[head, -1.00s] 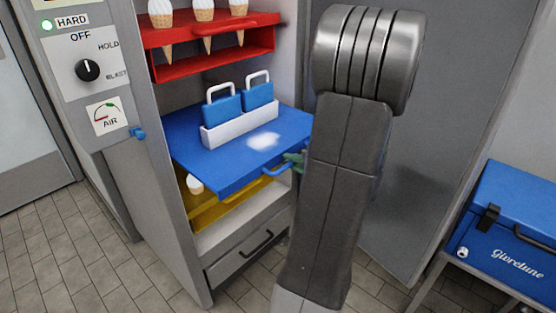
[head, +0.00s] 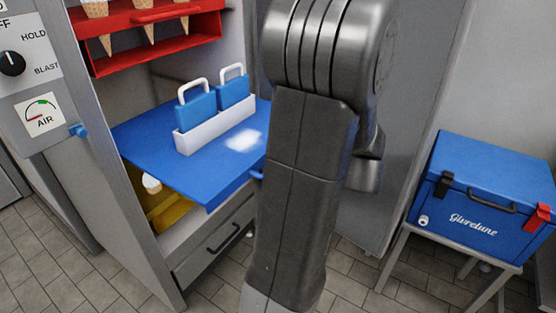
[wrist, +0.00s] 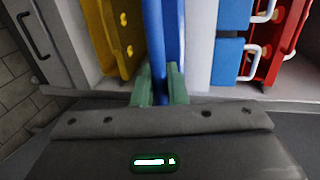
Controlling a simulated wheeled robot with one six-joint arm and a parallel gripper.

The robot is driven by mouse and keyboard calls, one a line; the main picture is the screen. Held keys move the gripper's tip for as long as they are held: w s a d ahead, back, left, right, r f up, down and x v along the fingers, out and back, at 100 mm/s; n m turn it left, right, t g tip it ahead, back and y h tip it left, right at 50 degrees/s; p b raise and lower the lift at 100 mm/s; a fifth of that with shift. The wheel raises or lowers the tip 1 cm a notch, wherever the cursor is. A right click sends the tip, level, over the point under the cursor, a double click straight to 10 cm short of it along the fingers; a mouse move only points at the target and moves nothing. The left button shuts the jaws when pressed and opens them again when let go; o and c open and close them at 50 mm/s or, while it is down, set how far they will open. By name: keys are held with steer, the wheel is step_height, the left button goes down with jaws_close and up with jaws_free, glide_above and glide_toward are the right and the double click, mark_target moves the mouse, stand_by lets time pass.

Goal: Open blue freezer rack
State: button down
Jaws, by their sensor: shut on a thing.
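The blue freezer rack (head: 160,148) sticks well out of the freezer cabinet in the head view. It carries a white holder (head: 217,128) with two blue blocks (head: 196,116) that have white loop handles, and a white frosty patch. In the wrist view, the green fingers of my gripper (wrist: 159,82) are shut on the blue bar handle (wrist: 154,35) at the front of the rack. The rack (wrist: 173,30) shows there edge-on. In the head view my arm hides the gripper and most of the handle.
A red rack (head: 150,48) with cones hangs above. A yellow rack (head: 172,212) with a cone sits below, over a grey drawer (head: 214,246). A blue cool box (head: 490,190) stands on a stand at right. The cabinet wall with its dial is at left.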

steer(key=shift+f, duration=0.1)
steer(key=c, duration=1.5)
jaws_free()
steer(key=shift+s+d, duration=0.15)
steer(key=shift+d, duration=0.1)
steer(key=shift+c, duration=0.2)
steer(key=p+v, duration=0.1)
steer(key=v, duration=1.2)
steer(key=shift+s+d, duration=0.2)
steer(key=shift+d, duration=0.1)
steer(key=shift+a, duration=0.1)
steer(key=b+x, duration=0.1)
steer(key=x, duration=1.2)
steer(key=shift+w+a, duration=0.25)
steer(key=shift+a, duration=0.05)
